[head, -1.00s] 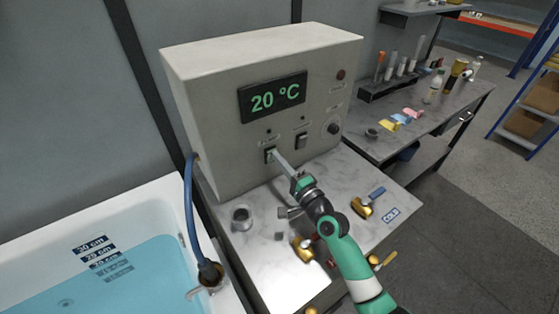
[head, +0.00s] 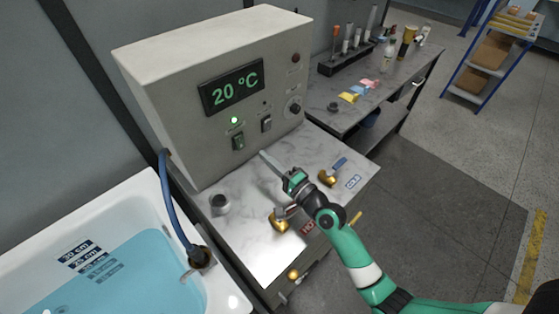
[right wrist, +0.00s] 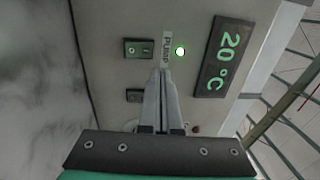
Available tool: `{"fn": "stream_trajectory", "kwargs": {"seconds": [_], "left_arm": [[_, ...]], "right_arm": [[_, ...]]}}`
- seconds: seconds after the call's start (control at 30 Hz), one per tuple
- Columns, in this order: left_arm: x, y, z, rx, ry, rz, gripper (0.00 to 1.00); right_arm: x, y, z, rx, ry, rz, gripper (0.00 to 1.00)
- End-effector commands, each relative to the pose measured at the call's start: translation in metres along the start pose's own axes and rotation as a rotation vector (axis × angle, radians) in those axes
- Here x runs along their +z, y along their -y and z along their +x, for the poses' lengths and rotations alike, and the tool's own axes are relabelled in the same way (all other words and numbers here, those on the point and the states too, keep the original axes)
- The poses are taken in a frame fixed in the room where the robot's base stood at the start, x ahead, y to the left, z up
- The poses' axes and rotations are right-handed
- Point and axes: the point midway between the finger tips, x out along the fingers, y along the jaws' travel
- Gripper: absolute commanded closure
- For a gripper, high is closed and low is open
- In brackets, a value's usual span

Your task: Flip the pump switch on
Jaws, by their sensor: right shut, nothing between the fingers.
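The pump switch (head: 238,142) is a rocker on the front of the grey control box (head: 183,135). It shows green, and a green light (head: 234,120) glows above it. In the right wrist view the switch (right wrist: 138,48) sits beside the label "PUMP" (right wrist: 167,48) and the lit green light (right wrist: 180,51). My right gripper (head: 265,156) is shut and empty, its thin fingers pointing at the box, below and right of the switch and apart from it. The fingertips (right wrist: 160,72) also show in the right wrist view. My left gripper is not in view.
A second, dark switch (head: 266,123) and a knob (head: 294,108) are on the box. The display (head: 232,88) reads 20 °C. Brass valves (head: 328,177) are on the marble top below. A water-filled tub (head: 130,235) with a blue hose (head: 172,205) stands left.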

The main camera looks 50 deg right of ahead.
Motion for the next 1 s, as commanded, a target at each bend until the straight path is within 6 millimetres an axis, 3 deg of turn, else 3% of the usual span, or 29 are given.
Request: {"fn": "stream_trajectory", "kwargs": {"seconds": [0.1,0.3,1.0], "left_arm": [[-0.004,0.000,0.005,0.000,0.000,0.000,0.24],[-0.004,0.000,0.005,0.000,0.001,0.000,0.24],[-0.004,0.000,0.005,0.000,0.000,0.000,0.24]], "right_arm": [[0.000,0.006,-0.024,0.002,-0.001,-0.001,1.00],[0.000,0.010,-0.043,0.001,0.000,0.001,1.00],[0.007,0.012,-0.043,-0.004,0.015,0.000,1.00]]}}
